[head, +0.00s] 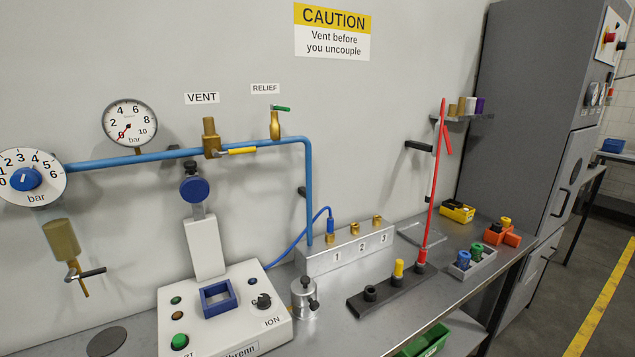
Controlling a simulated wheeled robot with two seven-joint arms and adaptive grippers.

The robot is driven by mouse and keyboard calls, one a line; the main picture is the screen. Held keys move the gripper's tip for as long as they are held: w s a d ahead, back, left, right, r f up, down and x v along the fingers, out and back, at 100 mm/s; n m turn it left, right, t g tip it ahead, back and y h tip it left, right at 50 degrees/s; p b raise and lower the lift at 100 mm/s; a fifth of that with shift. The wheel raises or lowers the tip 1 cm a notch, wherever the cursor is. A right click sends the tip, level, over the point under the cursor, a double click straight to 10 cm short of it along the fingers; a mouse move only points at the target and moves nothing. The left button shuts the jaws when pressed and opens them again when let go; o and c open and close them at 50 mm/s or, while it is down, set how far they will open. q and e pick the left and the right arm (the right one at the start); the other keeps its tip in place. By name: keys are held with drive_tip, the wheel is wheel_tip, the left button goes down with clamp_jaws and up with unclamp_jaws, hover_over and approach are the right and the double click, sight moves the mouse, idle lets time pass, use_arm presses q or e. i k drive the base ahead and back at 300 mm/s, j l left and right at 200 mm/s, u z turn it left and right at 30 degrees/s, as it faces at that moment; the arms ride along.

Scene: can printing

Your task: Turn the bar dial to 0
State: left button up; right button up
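The bar dial (54,182) is a white disc at the left edge of the head view, numbered 0 to 6. Its left rim is cut off by the picture edge. A round blue knob (25,179) sits on the disc, left of its middle as seen here. The round bar gauge (130,120) above has a red needle pointing near 0. Neither of my grippers is in view.
A blue pipe (112,161) runs right from the dial, past a brass vent valve (211,138) with a yellow lever. A brass filter with a black-handled tap (62,242) hangs below the dial. A white machine (228,328) stands on the bench. The wall before the dial looks unobstructed.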

sight(24, 180)
drive_tip(key=j+u, duration=0.1)
drive_tip(key=u, duration=1.4)
